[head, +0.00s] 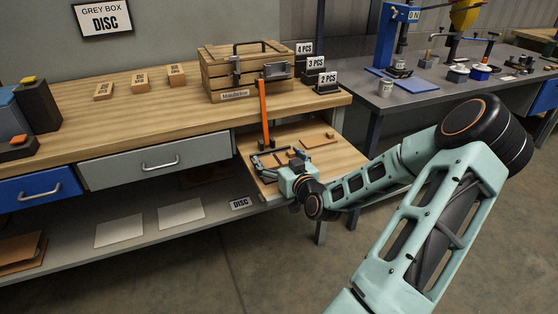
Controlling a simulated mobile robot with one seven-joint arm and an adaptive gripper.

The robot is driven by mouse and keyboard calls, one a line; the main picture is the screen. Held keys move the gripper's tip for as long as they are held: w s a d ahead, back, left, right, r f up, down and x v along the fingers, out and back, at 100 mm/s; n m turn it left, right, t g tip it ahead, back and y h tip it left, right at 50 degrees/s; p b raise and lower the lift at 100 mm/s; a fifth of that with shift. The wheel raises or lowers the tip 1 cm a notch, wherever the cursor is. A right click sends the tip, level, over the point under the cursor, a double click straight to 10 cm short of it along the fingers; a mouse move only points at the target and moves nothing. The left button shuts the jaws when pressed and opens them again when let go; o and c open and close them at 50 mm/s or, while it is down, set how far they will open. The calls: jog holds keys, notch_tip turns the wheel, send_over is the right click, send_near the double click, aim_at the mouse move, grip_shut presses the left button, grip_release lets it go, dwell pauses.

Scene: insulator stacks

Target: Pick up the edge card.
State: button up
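No item in the head view is clearly marked as the edge card. A small white card reading DISC (241,203) is at the front edge by the pull-out board (330,158). Small flat brown pieces (282,157) lie on that board, and another brown piece (305,141) lies farther back on it. My gripper (262,163) is low over the left part of the board, with its dark fingers pointing left. The fingers are small and partly merge with dark parts there, so their opening and any contact are unclear.
An orange upright bar (264,112) stands just behind my gripper. A wooden crate (224,82) and signs for 4, 3 and 2 PCS (316,66) stand on the bench above. A grey drawer (157,160) is left of the board. A grey table (425,98) stands right.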

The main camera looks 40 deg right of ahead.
jog(key=shift+c, duration=1.2)
